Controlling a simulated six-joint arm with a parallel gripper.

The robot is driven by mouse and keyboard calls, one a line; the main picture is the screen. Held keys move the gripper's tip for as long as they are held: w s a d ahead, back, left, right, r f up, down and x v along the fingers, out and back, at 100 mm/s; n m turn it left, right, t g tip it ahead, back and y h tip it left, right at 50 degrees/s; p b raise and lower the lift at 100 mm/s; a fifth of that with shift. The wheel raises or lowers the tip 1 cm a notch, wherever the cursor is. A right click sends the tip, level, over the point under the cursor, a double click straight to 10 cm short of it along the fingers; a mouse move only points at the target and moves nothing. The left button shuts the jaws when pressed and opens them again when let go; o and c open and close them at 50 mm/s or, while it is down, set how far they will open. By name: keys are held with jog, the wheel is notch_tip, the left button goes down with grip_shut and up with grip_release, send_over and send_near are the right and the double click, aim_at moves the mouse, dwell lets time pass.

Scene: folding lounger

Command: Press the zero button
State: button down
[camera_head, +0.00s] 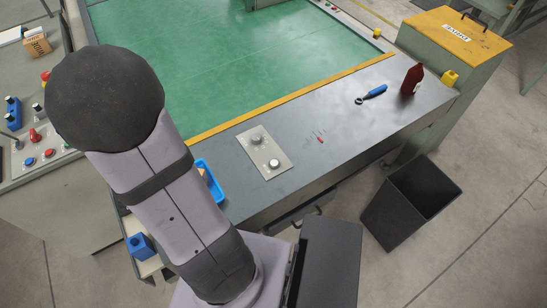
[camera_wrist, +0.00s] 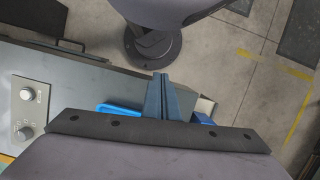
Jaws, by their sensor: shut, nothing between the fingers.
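No button with a readable zero mark shows in either view. A grey control console (camera_head: 85,205) stands at the left in the head view, partly behind my arm. It carries a blue button (camera_head: 29,161), a red button (camera_head: 49,153), a red knob (camera_head: 35,136) and blue switches (camera_head: 12,110). A metal plate with two round knobs (camera_head: 273,163) lies on the grey bench; it also shows at the left of the wrist view (camera_wrist: 29,108). My gripper (camera_wrist: 162,80) is shut and empty in the wrist view, beside a blue tray. In the head view my arm hides it.
The blue tray (camera_head: 210,182) sits near the bench's edge. A black bin (camera_head: 410,203) stands on the floor. The green surface (camera_head: 215,60) is clear.

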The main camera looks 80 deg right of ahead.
aim_at(271, 166)
jog(key=d+f+m+t+h+p, duration=0.1)
jog(key=d+f+m, duration=0.1)
jog(key=d+m, duration=0.3)
jog(key=d+f+m+t+h+p, duration=0.1)
jog(key=d+f+m, duration=0.1)
jog(key=d+m, duration=0.4)
jog(key=d+f+m+t+p, duration=0.1)
jog(key=d+f+m, duration=0.2)
jog(key=d+m, duration=0.2)
jog(key=shift+w+d+h, duration=0.2)
jog(key=shift+d, duration=0.25)
jog(key=shift+w+d+h, duration=0.15)
jog(key=shift+d+h, duration=0.05)
jog(key=shift+d, duration=0.25)
jog(key=s+d+m+h, duration=0.1)
jog(key=d+m, duration=0.1)
jog(key=d, duration=0.1)
jog(key=s+d+r+m+g+h, duration=0.1)
jog(key=s+d+m, duration=0.1)
jog(key=d, duration=0.1)
jog(key=s+d+r+m+h, duration=0.1)
jog(key=d, duration=0.2)
jog(key=shift+s+m+g+h, duration=0.15)
jog(key=shift+m+g+h, duration=0.25)
jog(key=s+d+r+m+g+h, duration=0.2)
jog(key=s+d+r+m+g, duration=0.2)
jog(key=s, duration=0.5)
jog(key=shift+d+r+m+g+h, duration=0.2)
jog(key=shift+r+m+g+h, duration=0.1)
jog(key=shift+r+m, duration=0.55)
